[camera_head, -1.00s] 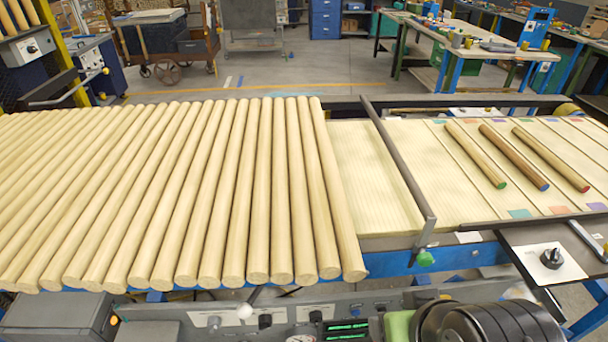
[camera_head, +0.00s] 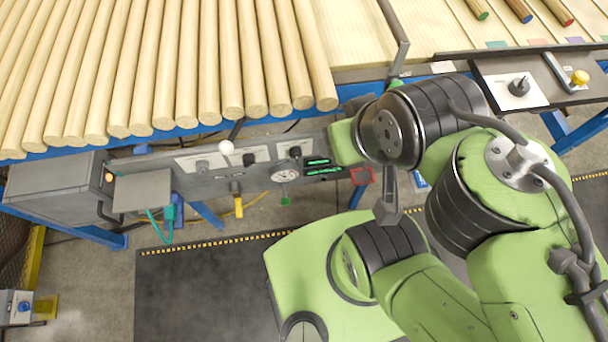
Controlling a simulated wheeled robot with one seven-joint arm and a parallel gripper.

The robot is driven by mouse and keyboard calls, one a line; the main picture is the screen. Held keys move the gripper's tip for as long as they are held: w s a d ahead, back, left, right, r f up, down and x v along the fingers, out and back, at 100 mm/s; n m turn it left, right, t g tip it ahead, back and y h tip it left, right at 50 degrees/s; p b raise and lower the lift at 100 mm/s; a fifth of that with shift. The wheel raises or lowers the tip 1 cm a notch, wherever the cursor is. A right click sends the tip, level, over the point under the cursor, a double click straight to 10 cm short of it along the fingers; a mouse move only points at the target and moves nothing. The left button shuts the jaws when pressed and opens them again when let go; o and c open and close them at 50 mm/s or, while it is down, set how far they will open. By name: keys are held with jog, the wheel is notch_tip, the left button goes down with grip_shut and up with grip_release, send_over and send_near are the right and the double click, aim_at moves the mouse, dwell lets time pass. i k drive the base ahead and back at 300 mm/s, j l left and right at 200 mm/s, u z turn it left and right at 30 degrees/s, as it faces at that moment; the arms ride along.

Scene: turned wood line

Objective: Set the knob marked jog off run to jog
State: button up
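Several knobs are in view, and their lettering is too small to read, so I cannot tell which is marked jog off run. A black knob (camera_head: 519,86) stands on a white plate on the dark shelf at the right. On the long grey control panel (camera_head: 225,167) below the wooden rods, a grey knob (camera_head: 203,166) and a black knob (camera_head: 249,159) sit on pale plates. Another dark knob (camera_head: 295,153) is farther right, above a round dial (camera_head: 286,174). My green and black arm fills the right side. I cannot make out my gripper's fingers.
Long wooden rods (camera_head: 180,60) lie side by side above the panel. A white ball-ended lever (camera_head: 226,147) stands near the knobs. A yellow knob (camera_head: 579,77) is at the far right. A grey box (camera_head: 55,188) stands left, and a dark floor mat (camera_head: 200,290) lies below.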

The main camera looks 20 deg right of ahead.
aim_at(294, 152)
jog(key=k+j, duration=0.2)
jog(key=j, duration=0.15)
jog(key=k+j+u, duration=0.1)
jog(key=j, duration=0.2)
jog(key=k+j, duration=0.25)
jog(key=k+j+u, duration=0.1)
jog(key=j, duration=0.65)
